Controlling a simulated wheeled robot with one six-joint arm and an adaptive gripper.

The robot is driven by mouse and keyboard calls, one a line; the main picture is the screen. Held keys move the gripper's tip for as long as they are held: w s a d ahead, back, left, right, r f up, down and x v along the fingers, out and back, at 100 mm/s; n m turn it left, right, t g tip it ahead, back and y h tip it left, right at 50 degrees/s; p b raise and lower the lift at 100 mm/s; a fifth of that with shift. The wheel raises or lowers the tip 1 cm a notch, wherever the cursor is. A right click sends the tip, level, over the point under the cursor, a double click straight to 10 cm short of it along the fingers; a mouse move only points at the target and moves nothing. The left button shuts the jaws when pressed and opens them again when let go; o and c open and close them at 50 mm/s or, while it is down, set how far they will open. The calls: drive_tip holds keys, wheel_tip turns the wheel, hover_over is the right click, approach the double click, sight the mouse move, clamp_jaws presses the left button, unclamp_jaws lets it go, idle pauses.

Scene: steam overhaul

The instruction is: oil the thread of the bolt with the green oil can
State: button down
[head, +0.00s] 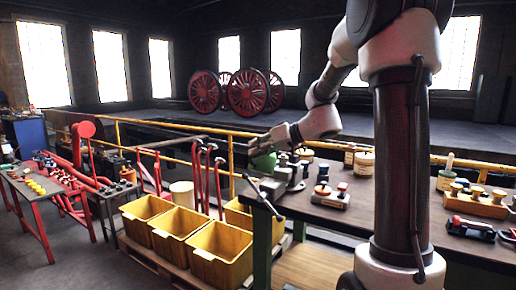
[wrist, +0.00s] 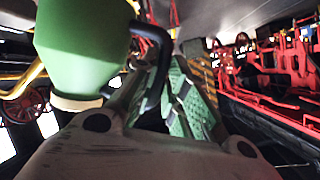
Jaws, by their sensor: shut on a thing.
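The green oil can (head: 264,163) hangs at my gripper (head: 256,147), over the left end of the workbench, beside the grey vise (head: 290,174). In the wrist view the can (wrist: 80,40) is large at the upper left, with a pale base band and a black handle (wrist: 160,60). My gripper is shut on the can, seemingly by this handle; the fingertips are partly hidden.
The workbench (head: 345,217) holds tins, a small block with knobs (head: 330,196) and a wooden tray of bottles (head: 475,204). Yellow bins (head: 220,262) stand on a pallet to the left. A yellow railing (head: 190,128) runs behind. A red-legged table (head: 40,195) is at far left.

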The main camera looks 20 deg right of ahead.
drive_tip(key=shift+s+a+f+n+h, duration=0.1)
drive_tip(key=shift+f+n+h, duration=0.2)
drive_tip(key=shift+f, duration=0.1)
drive_tip(key=shift+f+n+t+h, duration=0.7)
drive_tip(key=shift+f+n+t, duration=0.2)
drive_tip(key=shift+f+n, duration=0.4)
